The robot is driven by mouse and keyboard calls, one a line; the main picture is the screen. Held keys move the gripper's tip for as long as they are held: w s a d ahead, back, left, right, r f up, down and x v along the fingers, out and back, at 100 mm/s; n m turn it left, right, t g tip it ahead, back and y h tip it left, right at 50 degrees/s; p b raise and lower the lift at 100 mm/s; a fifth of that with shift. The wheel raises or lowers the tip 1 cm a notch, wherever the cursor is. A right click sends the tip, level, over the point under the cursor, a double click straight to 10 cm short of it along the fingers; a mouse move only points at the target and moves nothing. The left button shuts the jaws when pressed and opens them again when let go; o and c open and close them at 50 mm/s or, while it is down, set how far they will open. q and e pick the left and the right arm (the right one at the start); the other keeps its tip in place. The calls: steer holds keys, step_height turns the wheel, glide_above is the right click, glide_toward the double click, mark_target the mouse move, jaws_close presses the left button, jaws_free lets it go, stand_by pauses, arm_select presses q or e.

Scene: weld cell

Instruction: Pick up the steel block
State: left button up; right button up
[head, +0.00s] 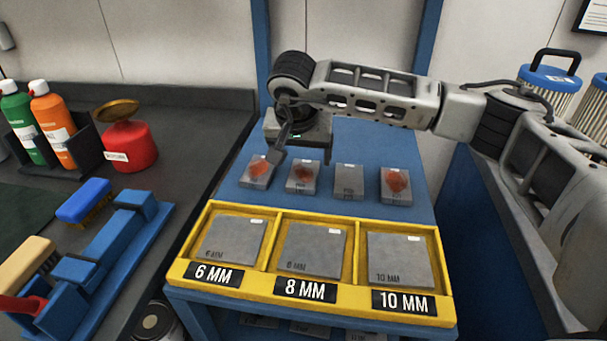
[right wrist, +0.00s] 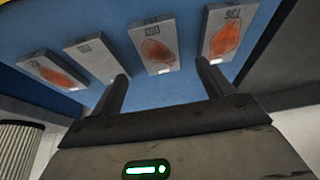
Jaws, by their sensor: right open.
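Several grey steel blocks lie in a row on the blue shelf top. Three have orange rust-like patches: the far-left block (head: 257,172), the second block (head: 302,177) and the far-right block (head: 396,186). The third block from the left (head: 349,180) is plain grey; it also shows in the right wrist view (right wrist: 98,58). My right gripper (head: 304,157) is open and empty, behind and above the row. In the right wrist view its fingers (right wrist: 162,70) point toward the second block (right wrist: 156,46), apart from it. My left gripper is not in view.
A yellow tray (head: 318,290) in front holds grey plates in bays labelled 6 MM, 8 MM and 10 MM. The left bench carries bottles, a red can (head: 130,147), brushes and a blue tool (head: 105,255). Filter canisters stand at right. Blue posts rise behind the shelf.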

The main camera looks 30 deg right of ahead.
mark_target(303, 173)
steer(key=x, duration=0.3)
steer(key=p+x, duration=0.1)
steer(key=x, duration=0.1)
steer(key=shift+s+a+f, duration=0.2)
steer(key=shift+s+f, duration=0.05)
steer(key=shift+f, duration=0.05)
steer(key=c, duration=1.5)
steer(key=shift+r, duration=0.15)
steer(key=shift+c, duration=0.7)
steer(key=shift+r, duration=0.1)
